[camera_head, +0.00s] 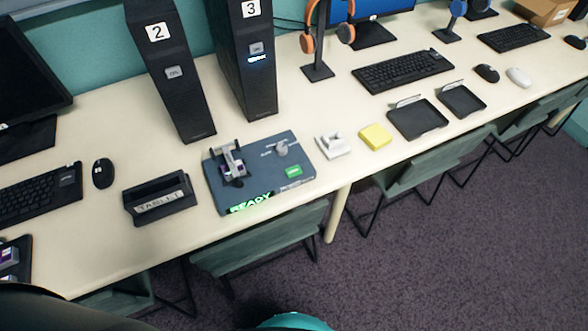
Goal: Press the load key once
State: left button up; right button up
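A blue-grey device (215,196) lies on the table near its front edge. A small green key (293,171) is on the right part of its top; its lettering is too small to read, so I cannot tell if it is the load key. A grey knob (281,147) stands behind the green key. A dark clamp-like fixture (231,163) with a purple and white part sits on the left of the device. A lit green display (250,203) on the front edge reads READY. Neither of my grippers is in view.
A black holder labelled TABLET (160,207) stands left of the device. A white object (332,146) and a yellow pad (375,137) lie to its right. Black towers numbered 2 (178,100) and 3 (245,85) stand behind. Chairs (262,242) are below the table's front edge.

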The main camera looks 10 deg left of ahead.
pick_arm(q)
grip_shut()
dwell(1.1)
